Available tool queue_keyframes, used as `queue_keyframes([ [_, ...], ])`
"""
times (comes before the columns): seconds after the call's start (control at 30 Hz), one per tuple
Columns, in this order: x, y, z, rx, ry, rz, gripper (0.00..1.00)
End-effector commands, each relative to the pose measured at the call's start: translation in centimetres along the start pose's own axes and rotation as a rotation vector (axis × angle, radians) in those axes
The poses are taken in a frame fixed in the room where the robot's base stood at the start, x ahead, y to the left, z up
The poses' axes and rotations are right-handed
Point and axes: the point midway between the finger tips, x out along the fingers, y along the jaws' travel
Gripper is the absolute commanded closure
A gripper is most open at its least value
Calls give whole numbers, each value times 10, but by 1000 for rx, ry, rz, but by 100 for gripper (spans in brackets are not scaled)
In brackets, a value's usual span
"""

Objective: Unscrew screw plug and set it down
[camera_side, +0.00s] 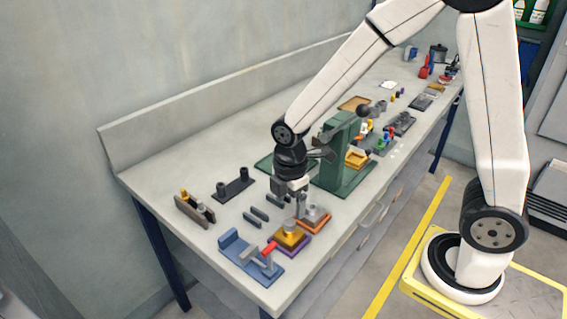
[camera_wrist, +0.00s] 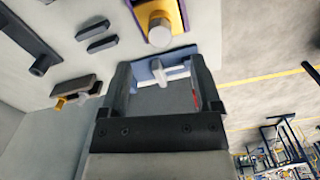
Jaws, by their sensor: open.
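My gripper (camera_wrist: 160,63) is open, with nothing held between its two fingers in the wrist view. In the side view my gripper (camera_side: 297,197) points down near a grey block (camera_side: 318,213) on an orange base. In front of that stands a yellow block (camera_side: 291,239) on a purple base, with a short grey round knob (camera_side: 289,225) on top. The wrist view shows this knob (camera_wrist: 159,33) beyond the fingertips, outside the gap. I cannot tell for certain which part is the screw plug. The fingers partly hide the grey block's top.
A blue fixture (camera_side: 240,257) with a red-tipped handle stands at the near table end; it shows between the fingers in the wrist view (camera_wrist: 160,69). Two dark bars (camera_side: 256,214) lie left of my gripper. A green press (camera_side: 337,155) stands close behind.

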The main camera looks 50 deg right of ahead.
Motion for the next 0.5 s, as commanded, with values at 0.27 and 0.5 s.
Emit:
queue_keyframes([
  [0.27,31,-1,0,1,-2,-3,19],
  [0.5,50,0,0,1,-1,-1,19],
])
